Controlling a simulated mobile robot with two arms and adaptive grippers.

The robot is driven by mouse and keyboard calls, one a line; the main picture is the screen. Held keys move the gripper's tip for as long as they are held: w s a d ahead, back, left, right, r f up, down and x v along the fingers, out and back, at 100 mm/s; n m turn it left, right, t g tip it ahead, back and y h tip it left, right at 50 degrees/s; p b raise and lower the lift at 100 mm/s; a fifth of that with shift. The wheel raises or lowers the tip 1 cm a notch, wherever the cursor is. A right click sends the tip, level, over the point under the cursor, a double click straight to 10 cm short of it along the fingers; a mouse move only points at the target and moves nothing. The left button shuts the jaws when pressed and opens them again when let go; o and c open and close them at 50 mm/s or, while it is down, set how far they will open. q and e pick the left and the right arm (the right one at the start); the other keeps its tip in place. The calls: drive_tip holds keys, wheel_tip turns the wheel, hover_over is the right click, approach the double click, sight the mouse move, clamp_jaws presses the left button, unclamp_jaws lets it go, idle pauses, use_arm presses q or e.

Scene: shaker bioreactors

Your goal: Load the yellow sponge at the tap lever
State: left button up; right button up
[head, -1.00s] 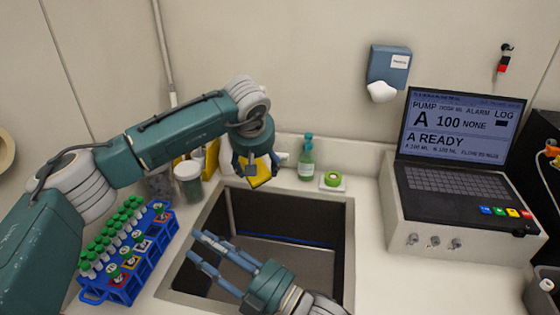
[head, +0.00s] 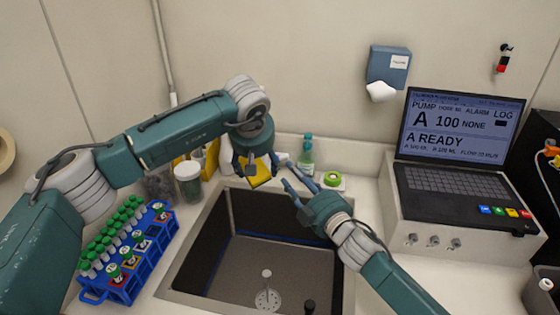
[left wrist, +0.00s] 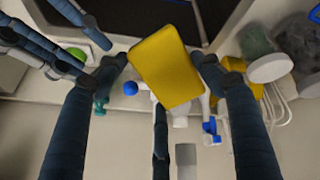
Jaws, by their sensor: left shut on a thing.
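My left gripper (head: 258,172) is shut on the yellow sponge (head: 259,182) above the back edge of the sink (head: 195,240). In the left wrist view the sponge (left wrist: 167,66) sits flat and tilted between the left fingers (left wrist: 165,75).
A blue rack (head: 130,270) of capped tubes and a jar (head: 188,182) are at left.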

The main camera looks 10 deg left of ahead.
sight(281, 158)
drive_tip(key=x, duration=0.8)
drive_tip(key=shift+w+a, duration=0.3)
